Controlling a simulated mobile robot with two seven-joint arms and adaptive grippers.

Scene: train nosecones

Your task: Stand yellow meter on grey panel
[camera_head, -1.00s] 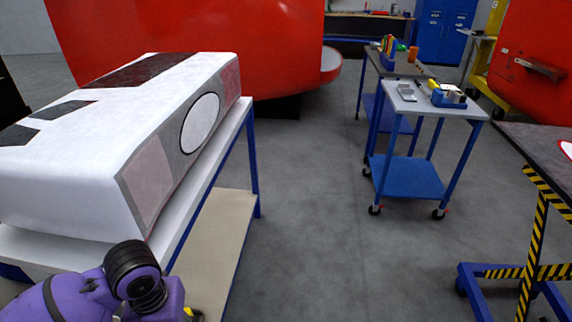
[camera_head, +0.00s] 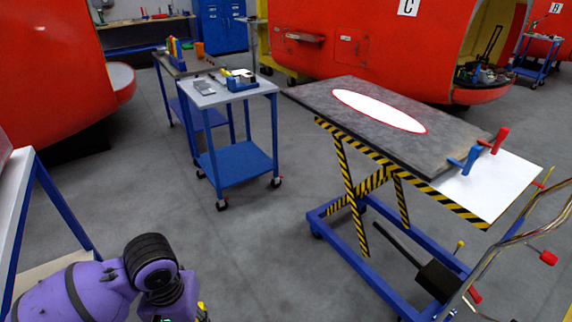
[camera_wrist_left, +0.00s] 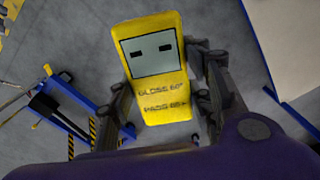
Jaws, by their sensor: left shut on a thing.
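The yellow meter (camera_wrist_left: 151,32) is held between the fingers of my left gripper (camera_wrist_left: 160,98) in the left wrist view. Its grey display and the printed words "GLOSS" and "PASS" face the camera. In the head view my purple left arm is at the bottom left, with only a sliver of yellow beside it; the fingers are hidden. The grey panel (camera_head: 440,142) lies on a striped lift table to the right, well apart from the meter. It bears a white oval with a red rim (camera_head: 378,110). My right gripper is out of view.
Red and blue clamps (camera_head: 490,143) grip the panel's right end beside a white sheet (camera_head: 492,185). A blue trolley (camera_head: 236,92) with small items stands in the middle. A blue-framed table (camera_head: 62,205) is at the left edge. The floor between is clear.

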